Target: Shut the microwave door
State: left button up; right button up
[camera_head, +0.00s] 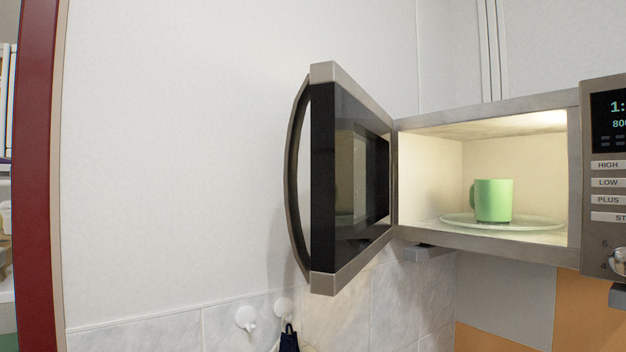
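The microwave (487,243) is at the right, with its lit cavity facing me. Its door (350,170) stands wide open, hinged at the left side of the cavity and swung out toward me. The door has a dark window, a metal frame and a curved handle (293,180) on its outer left side. A green mug (494,201) stands upright on the glass turntable (450,221) inside. Neither of my grippers is in view.
The control panel (607,175) is at the right edge. White wall hooks (246,318) and a dark hanging item (289,340) are below the door. A dark red upright frame (38,180) and shelves are at the far left. The space left of the door shows only bare wall.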

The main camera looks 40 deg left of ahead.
aim_at(351, 136)
jog(key=j, duration=0.9)
jog(key=j+z, duration=0.1)
jog(key=j, duration=0.8)
jog(key=k, duration=0.05)
